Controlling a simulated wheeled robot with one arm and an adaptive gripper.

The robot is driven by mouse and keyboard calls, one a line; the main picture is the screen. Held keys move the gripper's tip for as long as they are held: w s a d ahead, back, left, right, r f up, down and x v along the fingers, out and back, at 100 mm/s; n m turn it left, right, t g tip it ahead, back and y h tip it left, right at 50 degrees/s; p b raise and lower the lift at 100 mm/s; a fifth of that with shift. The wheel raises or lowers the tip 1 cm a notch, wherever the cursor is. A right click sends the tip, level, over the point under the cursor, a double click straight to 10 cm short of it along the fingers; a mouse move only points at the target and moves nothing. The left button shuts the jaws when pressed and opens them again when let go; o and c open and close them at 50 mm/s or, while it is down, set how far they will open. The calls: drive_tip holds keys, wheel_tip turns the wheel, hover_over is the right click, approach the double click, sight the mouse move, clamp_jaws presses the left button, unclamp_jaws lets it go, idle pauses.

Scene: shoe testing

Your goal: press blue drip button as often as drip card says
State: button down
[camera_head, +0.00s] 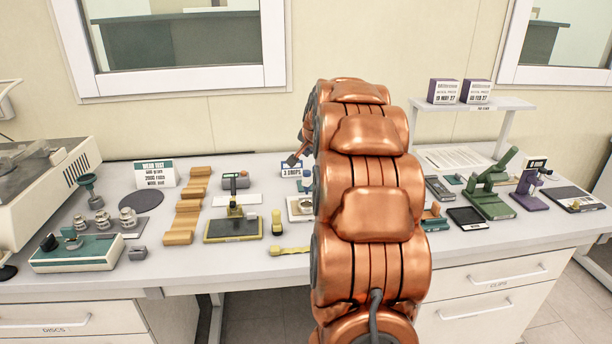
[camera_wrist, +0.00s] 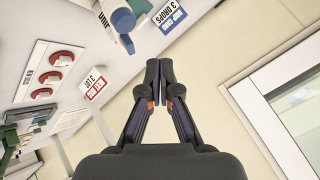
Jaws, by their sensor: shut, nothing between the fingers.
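The drip card (camera_head: 292,168) stands near the back of the bench and reads "3 DROPS". It also shows upside down in the wrist view (camera_wrist: 170,14). A blue and pale dripper (camera_wrist: 121,18) stands beside the card at the top of the wrist view. In the head view only a small blue part of it (camera_head: 307,174) shows, beside my arm. I cannot tell which blue part is the button. My gripper (camera_wrist: 161,68) is shut and empty, with its tips apart from the dripper and card. In the head view its dark tip (camera_head: 293,160) is close to the card.
My copper arm hides the bench's middle. To its left are wooden steps (camera_head: 187,207), a yellow and black stand (camera_head: 235,228) and a "WEAR TEST" card (camera_head: 155,174). To its right stand a green press (camera_head: 486,190) and a purple device (camera_head: 531,188). The wall rises close behind.

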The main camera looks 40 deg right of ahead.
sight(308, 172)
drive_tip(key=shift+f+b, duration=0.6)
drive_tip(key=shift+f, duration=1.2)
drive_tip(key=shift+f, duration=0.4)
drive_tip(key=shift+f+b, duration=0.45)
idle(1.0)
drive_tip(key=shift+r, duration=0.1)
drive_tip(key=shift+r+p, duration=0.3)
drive_tip(key=shift+r, duration=0.45)
drive_tip(key=shift+r, duration=0.1)
drive_tip(key=shift+r+p, duration=0.85)
drive_tip(key=shift+r, duration=1.55)
